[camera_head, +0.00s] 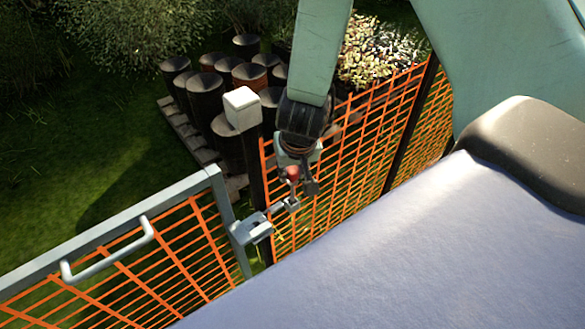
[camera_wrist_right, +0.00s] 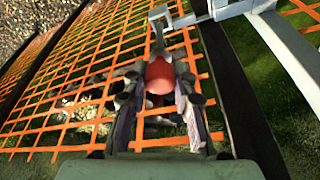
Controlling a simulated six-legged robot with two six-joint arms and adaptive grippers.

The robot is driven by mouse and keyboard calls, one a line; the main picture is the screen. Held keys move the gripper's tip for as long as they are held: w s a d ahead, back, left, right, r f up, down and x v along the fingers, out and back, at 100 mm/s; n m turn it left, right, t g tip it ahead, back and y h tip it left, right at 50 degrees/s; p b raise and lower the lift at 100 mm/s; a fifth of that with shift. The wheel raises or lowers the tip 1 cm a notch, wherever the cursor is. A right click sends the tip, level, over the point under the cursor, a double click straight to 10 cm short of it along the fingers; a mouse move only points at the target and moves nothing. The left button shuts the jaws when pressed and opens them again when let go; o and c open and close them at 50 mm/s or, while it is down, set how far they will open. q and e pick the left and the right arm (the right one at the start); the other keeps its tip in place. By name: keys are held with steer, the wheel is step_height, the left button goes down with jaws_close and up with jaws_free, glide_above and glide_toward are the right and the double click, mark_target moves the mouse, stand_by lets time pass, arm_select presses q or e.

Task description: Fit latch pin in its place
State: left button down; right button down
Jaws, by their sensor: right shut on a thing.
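The latch pin's red knob (camera_head: 292,173) is between the fingers of my right gripper (camera_head: 300,183), which is shut on it. In the right wrist view the red knob (camera_wrist_right: 159,76) sits between the two fingers (camera_wrist_right: 157,84). A grey latch (camera_head: 250,229) is on the gate's end upright, with a small grey bracket (camera_head: 291,204) reaching toward the gripper. The knob is just above this bracket. In the wrist view a grey piece runs from the knob toward the bracket (camera_wrist_right: 159,17); I cannot tell whether pin and bracket touch. My left gripper is not in view.
The grey gate frame (camera_head: 110,221) with orange mesh and a handle (camera_head: 108,252) is at left. A dark post with a white cap (camera_head: 242,107) stands beside the latch. Orange mesh fence (camera_head: 345,150) runs behind my gripper. Black pots (camera_head: 207,98) stand on a pallet beyond.

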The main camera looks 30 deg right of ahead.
mark_target(292, 182)
steer(key=shift+w+f+b, duration=0.3)
steer(key=shift+f, duration=0.3)
steer(key=shift+s, duration=0.2)
steer(key=shift+w+f+b, duration=0.15)
steer(key=shift+f+b, duration=0.35)
steer(key=shift+f, duration=0.1)
steer(key=shift+f+b, duration=0.5)
steer(key=shift+f, duration=0.35)
